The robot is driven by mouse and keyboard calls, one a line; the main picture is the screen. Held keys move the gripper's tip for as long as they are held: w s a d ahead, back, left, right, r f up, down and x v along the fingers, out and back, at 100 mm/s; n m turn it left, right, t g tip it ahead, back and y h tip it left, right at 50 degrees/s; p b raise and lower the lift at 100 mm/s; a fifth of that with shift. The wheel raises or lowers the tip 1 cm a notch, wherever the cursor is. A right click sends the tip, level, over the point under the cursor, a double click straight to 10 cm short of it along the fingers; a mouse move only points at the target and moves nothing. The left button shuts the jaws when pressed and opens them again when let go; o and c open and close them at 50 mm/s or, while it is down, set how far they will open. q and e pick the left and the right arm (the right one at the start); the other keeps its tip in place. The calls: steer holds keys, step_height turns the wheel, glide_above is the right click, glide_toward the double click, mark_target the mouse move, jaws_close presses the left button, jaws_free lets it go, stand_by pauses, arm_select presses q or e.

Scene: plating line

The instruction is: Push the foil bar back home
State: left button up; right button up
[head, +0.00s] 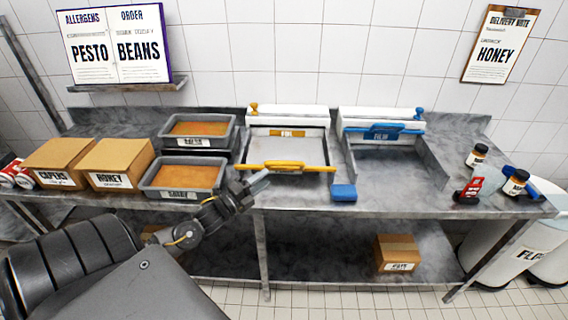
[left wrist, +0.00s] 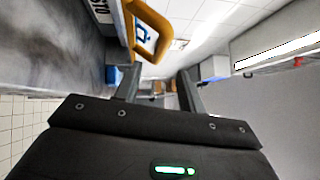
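The foil dispenser (head: 288,114) is a white box with an orange FOIL label at the back of the counter. Its orange foil bar (head: 289,168) lies across the front ends of the side rails, away from the box, with a grey sheet between. My left gripper (head: 260,181) is just in front of the bar's left end. In the left wrist view, the orange bar handle (left wrist: 152,32) shows beyond the left finger. The fingers of my left gripper (left wrist: 158,80) are apart with nothing clearly between them. My right gripper is not in view.
The film dispenser (head: 382,114) stands to the right, its blue bar (head: 384,131) near the box. A blue block (head: 343,192) lies at the counter's front edge. Two food trays (head: 148,190) and cardboard boxes (head: 118,160) stand left. Jars (head: 477,156) and a red item stand right.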

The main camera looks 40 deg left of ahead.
mark_target(284, 163)
arm_select(q)
steer(key=w+p, duration=0.1)
steer(key=w, duration=0.2)
steer(key=w+r+p, duration=0.1)
steer(key=w, duration=0.1)
steer(key=w+d+p, duration=0.1)
steer(key=w, duration=0.2)
steer(key=shift+w+d+r, duration=0.1)
steer(key=shift+w+r, duration=0.15)
steer(key=shift+w, duration=0.05)
steer(key=shift+w+d, duration=0.15)
steer(key=shift+w, duration=0.4)
jaws_close()
